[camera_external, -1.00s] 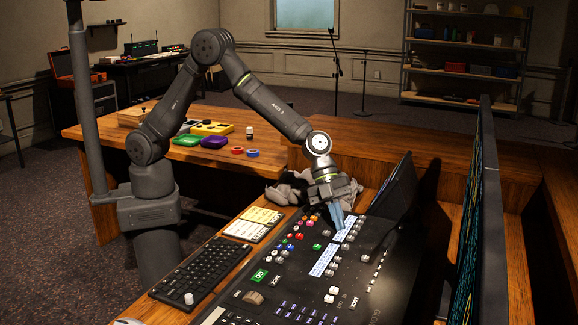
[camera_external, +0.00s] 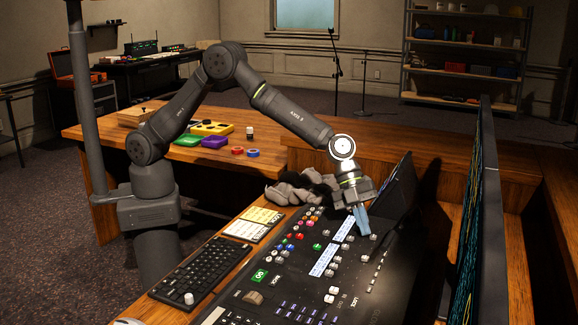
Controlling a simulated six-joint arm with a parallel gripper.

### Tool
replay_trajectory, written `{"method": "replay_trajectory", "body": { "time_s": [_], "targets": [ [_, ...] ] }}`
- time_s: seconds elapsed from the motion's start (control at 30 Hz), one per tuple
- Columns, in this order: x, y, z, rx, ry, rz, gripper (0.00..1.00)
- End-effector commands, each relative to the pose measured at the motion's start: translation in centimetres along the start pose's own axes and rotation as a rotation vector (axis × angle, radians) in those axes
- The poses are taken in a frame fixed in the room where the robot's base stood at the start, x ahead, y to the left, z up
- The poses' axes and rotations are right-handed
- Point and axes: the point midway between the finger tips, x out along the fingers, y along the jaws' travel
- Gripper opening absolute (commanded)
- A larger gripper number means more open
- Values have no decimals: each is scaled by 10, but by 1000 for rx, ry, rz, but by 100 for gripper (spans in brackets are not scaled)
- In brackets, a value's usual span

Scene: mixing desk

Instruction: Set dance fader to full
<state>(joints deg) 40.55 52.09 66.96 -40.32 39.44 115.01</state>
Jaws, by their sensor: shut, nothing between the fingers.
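The mixing desk (camera_external: 300,290) is a dark panel with coloured buttons, white label strips and rows of caps, in the lower middle of the view. My gripper (camera_external: 363,228) points down over its far right part, with its pale blue fingers shut and empty. The fingertips are close to the panel, to the right of the upper white strip (camera_external: 344,229). I cannot tell whether they touch it. White fader caps (camera_external: 346,261) stand below the fingertips. The dance label is too small to read, so I cannot tell which fader it marks.
A dark screen (camera_external: 396,190) rises just right of my gripper, and a tall monitor (camera_external: 487,215) stands beyond it. A grey crumpled thing (camera_external: 290,192) lies behind the desk. A keyboard (camera_external: 203,268) and two label cards (camera_external: 253,223) lie on the left.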

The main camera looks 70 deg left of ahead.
Motion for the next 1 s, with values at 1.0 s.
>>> {"method": "replay_trajectory", "body": {
  "time_s": [1.0],
  "targets": [
    [-43, 26, 0, 0, 0, -3, 0]
  ]
}}
